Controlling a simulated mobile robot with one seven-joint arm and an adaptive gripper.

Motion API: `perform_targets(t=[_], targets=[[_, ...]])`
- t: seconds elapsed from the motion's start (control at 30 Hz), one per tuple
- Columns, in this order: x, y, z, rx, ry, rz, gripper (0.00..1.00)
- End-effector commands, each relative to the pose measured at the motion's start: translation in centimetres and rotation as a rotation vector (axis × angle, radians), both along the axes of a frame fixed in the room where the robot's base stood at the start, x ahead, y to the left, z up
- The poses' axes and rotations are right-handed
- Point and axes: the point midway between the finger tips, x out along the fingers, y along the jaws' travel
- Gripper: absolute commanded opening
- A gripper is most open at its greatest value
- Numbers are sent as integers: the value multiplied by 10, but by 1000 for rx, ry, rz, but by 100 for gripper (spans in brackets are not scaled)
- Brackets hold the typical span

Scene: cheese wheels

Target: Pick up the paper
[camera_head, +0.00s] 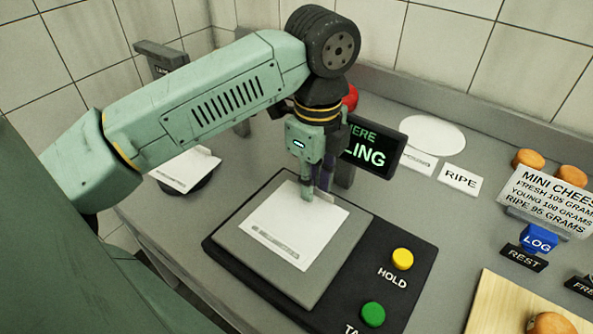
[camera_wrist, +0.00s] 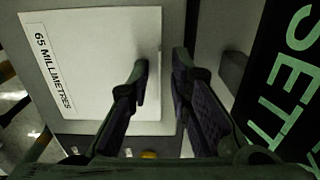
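A white square paper (camera_head: 285,232) lies flat on the grey plate (camera_head: 236,245) of a black scale. In the wrist view the paper (camera_wrist: 90,60) carries the print "65 MILLIMETRES" along its left side. My gripper (camera_head: 316,193) points down at the paper's far right part. I cannot tell whether the tips touch the plate. A second white sheet (camera_head: 187,168) lies on a dark round stand at the left.
A display (camera_head: 374,156) reading "...LING" stands right behind my gripper. A yellow HOLD button (camera_head: 402,259) and a green button (camera_head: 373,314) are on the scale's front right. Cheeses (camera_head: 529,158), a sign (camera_head: 550,200) and a wooden board (camera_head: 490,300) are at the right.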

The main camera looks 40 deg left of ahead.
Motion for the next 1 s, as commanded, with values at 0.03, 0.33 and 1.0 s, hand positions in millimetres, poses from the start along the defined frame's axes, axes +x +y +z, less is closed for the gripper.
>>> perform_targets(t=[0.03,0.33,1.0], targets=[[0,0,0,0,0,0,13],[0,0,0,0,0,0,0],[6,2,15,0,0,-5,0]])
